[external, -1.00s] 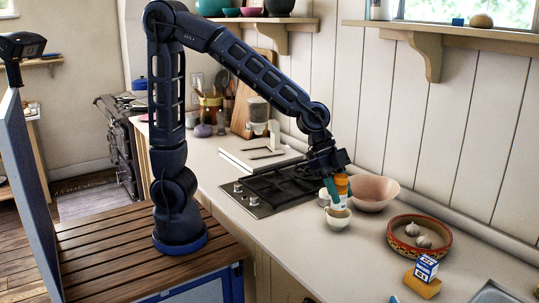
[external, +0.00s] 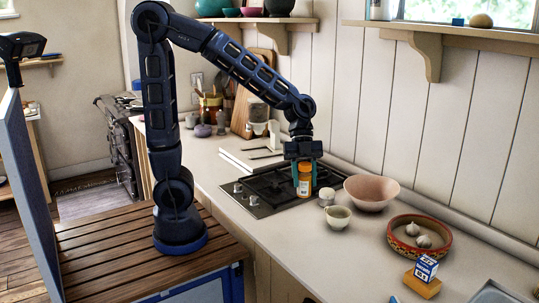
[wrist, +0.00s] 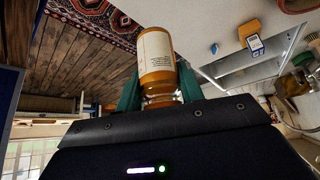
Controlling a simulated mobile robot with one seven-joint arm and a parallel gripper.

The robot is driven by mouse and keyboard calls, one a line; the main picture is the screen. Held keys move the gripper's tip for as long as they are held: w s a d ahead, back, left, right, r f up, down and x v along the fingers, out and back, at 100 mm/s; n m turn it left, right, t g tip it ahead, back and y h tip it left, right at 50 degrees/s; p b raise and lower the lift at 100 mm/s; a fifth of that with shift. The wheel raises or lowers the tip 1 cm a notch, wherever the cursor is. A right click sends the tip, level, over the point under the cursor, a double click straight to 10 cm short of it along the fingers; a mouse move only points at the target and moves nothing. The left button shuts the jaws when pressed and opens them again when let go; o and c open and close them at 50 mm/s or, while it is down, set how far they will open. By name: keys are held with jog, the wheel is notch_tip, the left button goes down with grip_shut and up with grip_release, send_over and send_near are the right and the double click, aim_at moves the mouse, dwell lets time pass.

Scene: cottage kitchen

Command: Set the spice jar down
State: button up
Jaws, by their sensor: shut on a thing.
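The spice jar (external: 304,181) is orange-brown with a white label. My gripper (external: 304,172) is shut on it, with a teal finger on either side. In the external view the jar is upright in front of the hob's (external: 275,188) right part; whether its base touches anything is unclear. In the wrist view the jar (wrist: 157,55) sits between the teal fingers of my gripper (wrist: 160,88), its label facing the camera.
The front counter (external: 320,255) is clear.

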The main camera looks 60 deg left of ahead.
notch_tip(320, 180, down, 18)
jog(key=shift+r, duration=0.2)
dwell(0.4)
jog(key=shift+f, duration=0.1)
jog(key=o, duration=1)
jog(key=shift+o, duration=0.2)
jog(key=v, duration=1.2)
jog(key=s+a+r+n+t+y, duration=0.2)
jog(key=a+r+n, duration=0.3)
jog(key=a+n, duration=0.3)
jog(key=s+a+r+n+t+y, duration=0.2)
jog(key=a+r+n, duration=0.3)
jog(key=a+n, duration=0.3)
jog(key=s+a+r+n+t+y, duration=0.1)
jog(key=s+a+r+n+t, duration=0.2)
jog(key=a+n, duration=0.4)
jog(key=s+a+r, duration=0.1)
jog(key=a+r, duration=0.1)
jog(key=a, duration=0.3)
jog(key=shift+n+t+y, duration=0.4)
